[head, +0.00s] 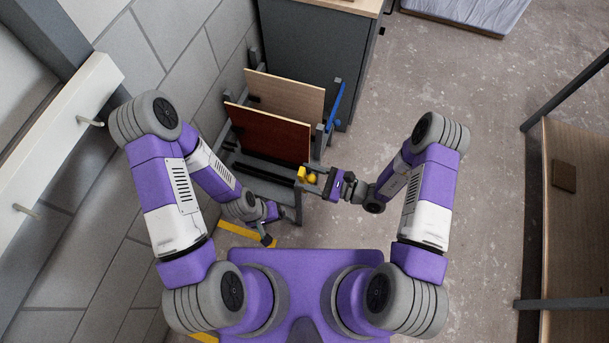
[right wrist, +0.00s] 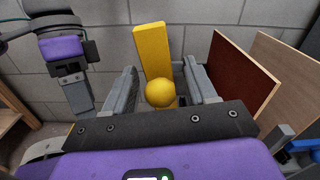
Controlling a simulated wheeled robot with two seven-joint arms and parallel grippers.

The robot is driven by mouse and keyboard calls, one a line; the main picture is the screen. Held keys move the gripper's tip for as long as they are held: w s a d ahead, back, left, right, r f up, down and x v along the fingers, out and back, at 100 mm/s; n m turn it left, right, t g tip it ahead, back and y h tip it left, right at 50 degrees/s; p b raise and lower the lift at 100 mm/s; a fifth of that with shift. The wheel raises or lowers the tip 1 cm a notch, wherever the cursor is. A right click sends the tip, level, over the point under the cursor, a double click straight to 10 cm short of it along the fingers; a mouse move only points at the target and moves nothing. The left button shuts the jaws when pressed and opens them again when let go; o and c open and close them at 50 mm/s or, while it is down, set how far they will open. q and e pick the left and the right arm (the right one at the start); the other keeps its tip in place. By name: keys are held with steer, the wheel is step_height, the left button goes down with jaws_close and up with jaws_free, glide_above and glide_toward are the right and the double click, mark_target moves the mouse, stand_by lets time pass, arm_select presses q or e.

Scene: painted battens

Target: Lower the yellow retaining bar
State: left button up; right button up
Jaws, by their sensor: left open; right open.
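The yellow retaining bar (head: 302,173) is at the front end of a dark rack. In the head view it looks short, seen nearly end-on from above. In the right wrist view the bar (right wrist: 152,55) stands upright, with a round yellow knob (right wrist: 160,92) at its near side. My right gripper (head: 318,180) is open with its fingers on either side of the knob; I cannot tell whether they touch it. My left gripper (head: 267,238) is open and empty, low beside the rack's near end. It also shows in the right wrist view (right wrist: 75,92).
The rack holds a red-brown panel (head: 268,133) and a light wood panel (head: 285,98). A grey cabinet (head: 315,55) stands behind. Open concrete floor (head: 480,130) lies right, before a wooden shelf unit (head: 580,220).

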steer(key=shift+w+a, duration=0.2)
steer(key=shift+a, duration=0.4)
jaws_close()
steer(key=shift+w, duration=0.1)
